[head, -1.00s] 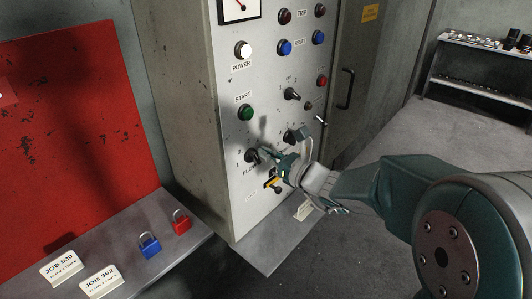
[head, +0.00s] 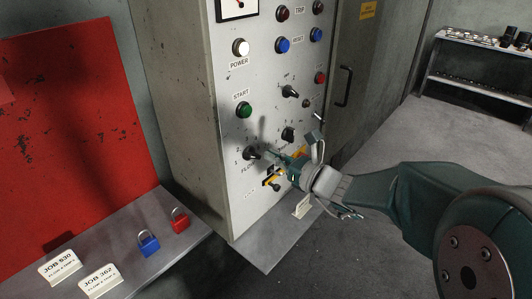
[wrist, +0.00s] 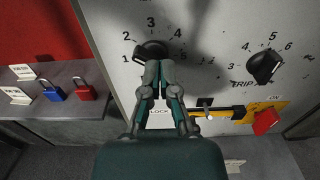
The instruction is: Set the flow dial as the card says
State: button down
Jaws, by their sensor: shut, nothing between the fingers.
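The flow dial (head: 250,153) is a black knob low on the grey cabinet face, with printed numbers around it. It also shows in the wrist view (wrist: 148,49), where my fingers partly cover it. I cannot tell which number it points to. My gripper (wrist: 161,68) is shut and empty, its fingertips at the dial's lower right edge; contact is unclear. In the head view my gripper (head: 269,155) is just right of the dial. Two white cards, JOB 530 (head: 60,268) and JOB 362 (head: 100,281), stand on the left bench; their small lines are unreadable.
A second black dial (wrist: 264,65) is to the right, marked TRIP. A yellow lock bar with a red handle (wrist: 267,121) is below it. Blue (head: 149,243) and red (head: 180,219) padlocks sit on the bench. Another card (head: 302,207) stands at the cabinet's foot.

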jog(key=v, duration=0.5)
dwell(0.5)
jog(key=s+f+n+g+h, duration=0.3)
jog(key=s+n+g+h, duration=0.35)
jog(key=s+n, duration=0.85)
jog(key=s+d+n+h, duration=0.3)
jog(key=d+n+h, duration=0.1)
jog(key=d+n, duration=0.1)
jog(key=s+d+n+t+h, duration=0.1)
jog(key=s+d+n+h, duration=0.2)
jog(key=d+n, duration=0.2)
jog(key=shift+d+n+h, duration=0.3)
jog(key=shift+d+h, duration=0.05)
jog(key=shift+d, duration=0.75)
